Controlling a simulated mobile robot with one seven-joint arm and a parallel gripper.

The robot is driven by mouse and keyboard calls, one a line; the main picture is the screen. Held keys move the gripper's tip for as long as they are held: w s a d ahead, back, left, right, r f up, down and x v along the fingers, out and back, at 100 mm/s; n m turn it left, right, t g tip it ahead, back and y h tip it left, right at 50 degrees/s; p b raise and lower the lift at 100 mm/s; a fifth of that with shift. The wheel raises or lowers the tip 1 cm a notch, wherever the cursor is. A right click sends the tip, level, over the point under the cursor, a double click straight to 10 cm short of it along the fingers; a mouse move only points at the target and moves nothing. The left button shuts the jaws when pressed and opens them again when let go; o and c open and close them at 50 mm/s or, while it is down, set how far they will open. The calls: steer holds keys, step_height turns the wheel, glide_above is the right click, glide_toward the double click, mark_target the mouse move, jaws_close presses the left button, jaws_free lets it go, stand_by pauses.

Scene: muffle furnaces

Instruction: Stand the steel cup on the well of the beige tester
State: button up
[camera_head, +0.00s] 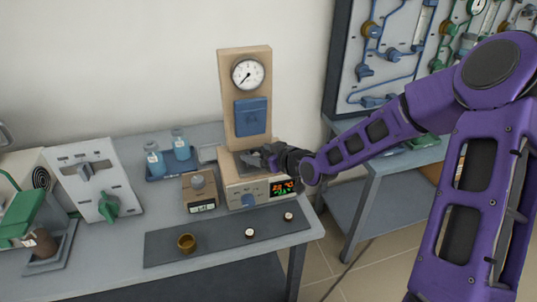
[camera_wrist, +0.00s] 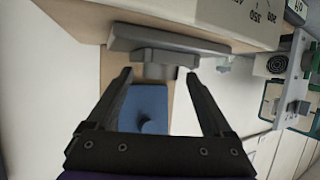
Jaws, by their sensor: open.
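The beige tester (camera_head: 240,196) stands at the back of the bench, with a tall column (camera_head: 231,92), a gauge and a lit display. My gripper (camera_head: 262,158) is over its top in the head view and hides the well. In the wrist view my gripper (camera_wrist: 160,72) is open. A stepped grey piece (camera_wrist: 165,56) lies between and just beyond its fingertips, against a flat grey plate (camera_wrist: 170,40) on the beige body. I cannot tell whether this piece is the steel cup or part of the well.
Blue bottles (camera_head: 155,160) stand in a tray at left. The tester's column with its blue box (camera_wrist: 143,106) rises close to my gripper.

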steer(key=p+v, duration=0.5)
steer(key=v, duration=1.2)
steer(key=shift+s, duration=0.1)
